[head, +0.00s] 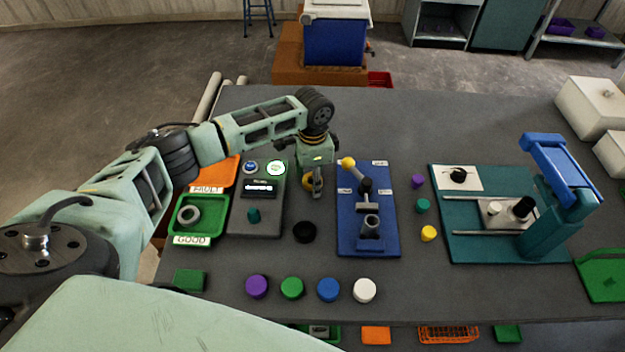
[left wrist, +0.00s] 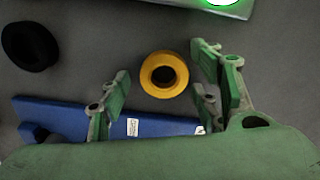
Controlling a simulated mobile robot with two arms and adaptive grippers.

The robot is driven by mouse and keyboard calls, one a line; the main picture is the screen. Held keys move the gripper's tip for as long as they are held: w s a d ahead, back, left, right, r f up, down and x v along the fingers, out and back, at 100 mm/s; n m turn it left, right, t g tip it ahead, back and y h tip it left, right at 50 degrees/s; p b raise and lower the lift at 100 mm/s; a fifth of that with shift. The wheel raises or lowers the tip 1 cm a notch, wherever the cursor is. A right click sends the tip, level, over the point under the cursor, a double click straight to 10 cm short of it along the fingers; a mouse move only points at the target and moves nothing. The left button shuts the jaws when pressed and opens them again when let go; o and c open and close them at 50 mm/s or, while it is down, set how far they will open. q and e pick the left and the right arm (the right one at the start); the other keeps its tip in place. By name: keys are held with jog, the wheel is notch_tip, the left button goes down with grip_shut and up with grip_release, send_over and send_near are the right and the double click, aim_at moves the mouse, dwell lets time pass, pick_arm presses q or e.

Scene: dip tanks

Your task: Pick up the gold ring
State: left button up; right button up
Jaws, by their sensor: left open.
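The gold ring (left wrist: 149,83) lies on the grey table, seen from above in the left wrist view with a dark hole in its middle. It also shows in the head view (head: 307,182), partly hidden behind my left gripper. My left gripper (head: 316,190) points down over it and is open. In the left wrist view the gripper (left wrist: 160,75) has one finger on each side of the ring, apart from it. My right gripper is not in view.
A black ring (head: 304,232) lies nearby on the table. The blue fixture board (head: 348,240) stands just right of my left gripper. The grey panel (head: 270,225) with buttons and a display is on its left. Several coloured discs, including a purple one (head: 257,286), line the front.

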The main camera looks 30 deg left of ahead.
pick_arm(q)
jog(key=shift+c, duration=0.4)
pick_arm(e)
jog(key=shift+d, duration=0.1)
pick_arm(q)
jog(key=c, duration=1.3)
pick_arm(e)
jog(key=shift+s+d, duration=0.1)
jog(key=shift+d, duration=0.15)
pick_arm(q)
jog(key=shift+r, duration=0.1)
